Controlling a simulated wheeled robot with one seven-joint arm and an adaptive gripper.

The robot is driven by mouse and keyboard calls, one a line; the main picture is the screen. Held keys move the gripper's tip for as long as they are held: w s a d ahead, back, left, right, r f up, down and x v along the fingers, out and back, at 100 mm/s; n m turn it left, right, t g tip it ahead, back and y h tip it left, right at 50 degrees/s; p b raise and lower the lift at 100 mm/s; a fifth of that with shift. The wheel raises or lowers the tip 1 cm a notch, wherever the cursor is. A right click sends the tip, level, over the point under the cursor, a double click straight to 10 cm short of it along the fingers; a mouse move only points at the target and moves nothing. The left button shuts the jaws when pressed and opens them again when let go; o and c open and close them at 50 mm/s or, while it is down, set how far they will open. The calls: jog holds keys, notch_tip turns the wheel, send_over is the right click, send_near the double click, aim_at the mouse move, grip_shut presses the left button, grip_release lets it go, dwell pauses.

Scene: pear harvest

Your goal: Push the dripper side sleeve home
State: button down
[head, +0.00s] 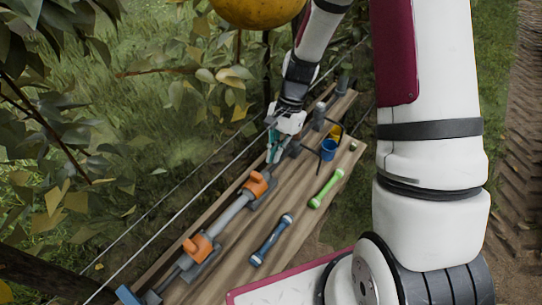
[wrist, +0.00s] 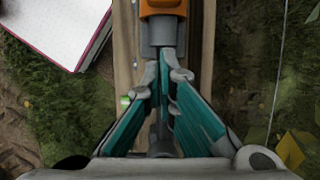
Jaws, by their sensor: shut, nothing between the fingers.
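My gripper (head: 273,153) is shut and empty, with teal finger pads, low over a wooden plank. In the wrist view its fingertips (wrist: 168,66) meet at the near end of a grey sleeve-like collar (wrist: 158,38), which sticks out of an orange clamp (wrist: 162,9). I cannot tell whether they touch it. In the head view this upper orange clamp (head: 258,185) and a lower one (head: 198,247) hold a grey pipe (head: 231,213) between them. A thin dark tube runs on past the lower clamp. The joint inside the upper clamp is hidden.
Wires run along the plank's left side; leaves and a yellow fruit (head: 257,10) hang above.

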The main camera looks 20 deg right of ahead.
jog(key=v, duration=1)
